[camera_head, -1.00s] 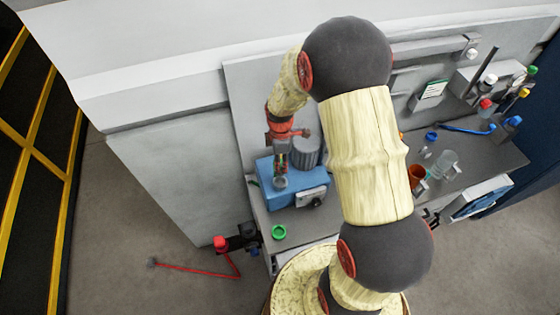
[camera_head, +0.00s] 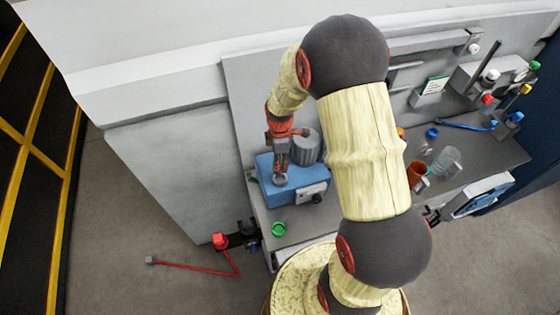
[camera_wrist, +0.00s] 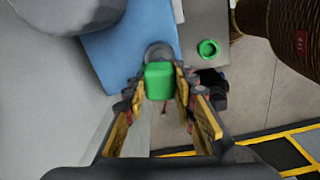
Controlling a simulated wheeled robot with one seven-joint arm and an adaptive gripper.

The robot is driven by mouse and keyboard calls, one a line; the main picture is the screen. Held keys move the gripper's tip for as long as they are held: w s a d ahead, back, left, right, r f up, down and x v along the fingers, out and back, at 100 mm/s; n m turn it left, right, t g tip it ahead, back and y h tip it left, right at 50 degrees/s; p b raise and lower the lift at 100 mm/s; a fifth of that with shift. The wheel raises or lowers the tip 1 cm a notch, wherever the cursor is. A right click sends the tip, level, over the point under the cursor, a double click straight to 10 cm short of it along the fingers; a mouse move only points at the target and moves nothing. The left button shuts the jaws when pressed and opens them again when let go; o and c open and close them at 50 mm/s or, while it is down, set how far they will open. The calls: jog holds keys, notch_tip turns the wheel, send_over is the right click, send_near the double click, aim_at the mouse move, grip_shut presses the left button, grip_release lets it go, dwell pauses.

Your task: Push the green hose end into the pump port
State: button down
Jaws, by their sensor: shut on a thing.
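The blue pump (camera_head: 264,189) stands on the left part of the grey bench, with a grey motor cylinder behind it. Its round grey port (camera_head: 280,181) is on top and also shows in the wrist view (camera_wrist: 157,52). My gripper (camera_head: 281,166) points down just above the port. In the wrist view my gripper (camera_wrist: 160,88) is shut on the green hose end (camera_wrist: 159,80), which covers part of the port. I cannot tell whether the hose end touches or enters the port.
A green ring-shaped piece (camera_head: 279,229) lies on the bench in front of the pump. A red valve (camera_head: 220,240) with a red line sits at the bench's left edge. An orange cup (camera_head: 416,172), a clear jar (camera_head: 446,160) and several small parts stand at the right.

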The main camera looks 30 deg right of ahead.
jog(key=shift+f+b, duration=2.1)
jog(key=shift+f, duration=0.95)
jog(key=shift+s+f+b, duration=0.1)
jog(key=shift+f+b, duration=0.35)
dwell(0.7)
jog(key=c, duration=1.4)
grip_release()
notch_tip(320, 180, up, 12)
jog(key=shift+r, duration=0.1)
